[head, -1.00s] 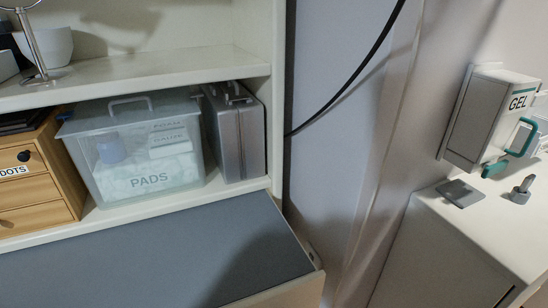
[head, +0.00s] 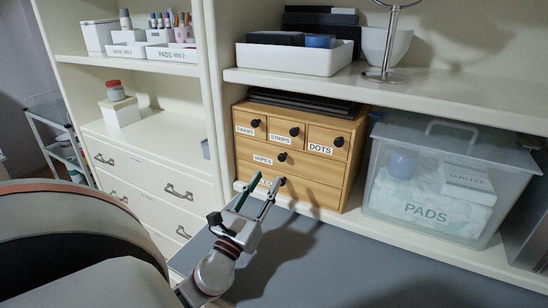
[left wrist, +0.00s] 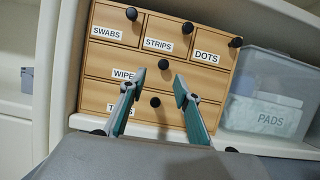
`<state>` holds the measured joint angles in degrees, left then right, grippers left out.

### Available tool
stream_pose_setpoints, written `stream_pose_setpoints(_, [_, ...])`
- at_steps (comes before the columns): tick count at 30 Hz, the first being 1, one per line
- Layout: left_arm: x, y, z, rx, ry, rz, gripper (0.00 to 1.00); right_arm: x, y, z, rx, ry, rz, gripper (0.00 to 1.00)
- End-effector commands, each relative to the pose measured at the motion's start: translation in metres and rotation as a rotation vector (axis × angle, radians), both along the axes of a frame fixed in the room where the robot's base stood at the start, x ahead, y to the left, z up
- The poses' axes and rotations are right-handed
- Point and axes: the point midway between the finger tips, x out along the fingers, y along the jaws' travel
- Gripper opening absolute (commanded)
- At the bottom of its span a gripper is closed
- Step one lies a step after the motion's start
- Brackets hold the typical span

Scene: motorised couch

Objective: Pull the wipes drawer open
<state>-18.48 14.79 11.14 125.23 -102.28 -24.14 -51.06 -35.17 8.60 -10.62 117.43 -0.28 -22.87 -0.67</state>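The wipes drawer (head: 300,161) is the middle wide drawer of a small wooden chest on the shelf. It looks shut. Its label and round black knob (head: 282,156) show in the head view. In the left wrist view the wipes drawer (left wrist: 195,70) and its knob (left wrist: 164,64) lie just beyond the fingertips. My left gripper (head: 263,178) is open and empty in front of the chest, its fingers pointing at the lower drawers. In the left wrist view my left gripper (left wrist: 159,71) frames the knob from below, apart from it as far as I can tell. My right gripper is not in view.
Small drawers marked swabs, strips and dots (head: 326,142) sit above, and a partly hidden drawer (head: 310,190) below. A clear pads box (head: 400,203) stands to the right. A shelf with a white tray (head: 284,58) overhangs the chest. A grey surface (head: 330,265) lies in front.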

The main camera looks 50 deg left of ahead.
Motion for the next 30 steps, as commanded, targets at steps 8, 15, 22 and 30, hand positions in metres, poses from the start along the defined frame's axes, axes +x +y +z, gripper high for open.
stream_pose_setpoints(8, [0.013,-0.006,0.013,0.021,-0.01,-0.002,0.32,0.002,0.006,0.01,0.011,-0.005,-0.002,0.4])
stream_pose_setpoints(15, [0.046,0.005,0.028,0.019,-0.011,-0.004,0.32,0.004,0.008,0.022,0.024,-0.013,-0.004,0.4])
stream_pose_setpoints(22, [0.066,0.012,0.033,0.02,-0.005,-0.003,0.32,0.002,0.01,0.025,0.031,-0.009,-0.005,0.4])
stream_pose_setpoints(30, [0.069,0.013,0.033,0.02,-0.003,-0.004,0.32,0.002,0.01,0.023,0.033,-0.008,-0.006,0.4])
